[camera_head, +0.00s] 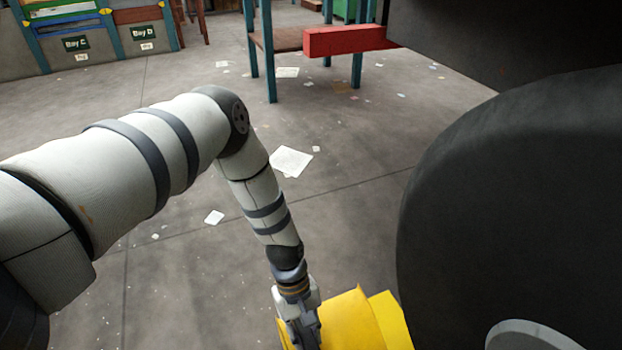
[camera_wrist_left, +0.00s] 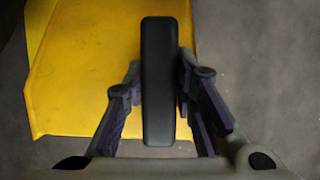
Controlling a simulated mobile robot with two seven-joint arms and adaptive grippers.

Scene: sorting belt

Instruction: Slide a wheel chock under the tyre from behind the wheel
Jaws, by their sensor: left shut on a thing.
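The yellow wheel chock (camera_head: 352,318) is at the bottom of the head view, on the floor just left of the big black tyre (camera_head: 500,190). In the left wrist view the chock (camera_wrist_left: 85,75) fills the upper left, with a dark upright handle (camera_wrist_left: 158,80) in front of it. My left gripper (camera_head: 303,325) reaches down to the chock; in the wrist view its fingers (camera_wrist_left: 158,95) are on both sides of the handle, shut on it. In the head view a narrow gap seems to show between chock and tyre; their contact at the floor is cut off. My right gripper is not in view.
A grey wheel hub (camera_head: 530,336) and dark vehicle body (camera_head: 470,40) are at the right. A red beam (camera_head: 345,40) juts out ahead near a blue-legged table (camera_head: 270,50). Scattered papers (camera_head: 291,161) lie on the open concrete floor. Bay bins (camera_head: 90,35) stand at the back left.

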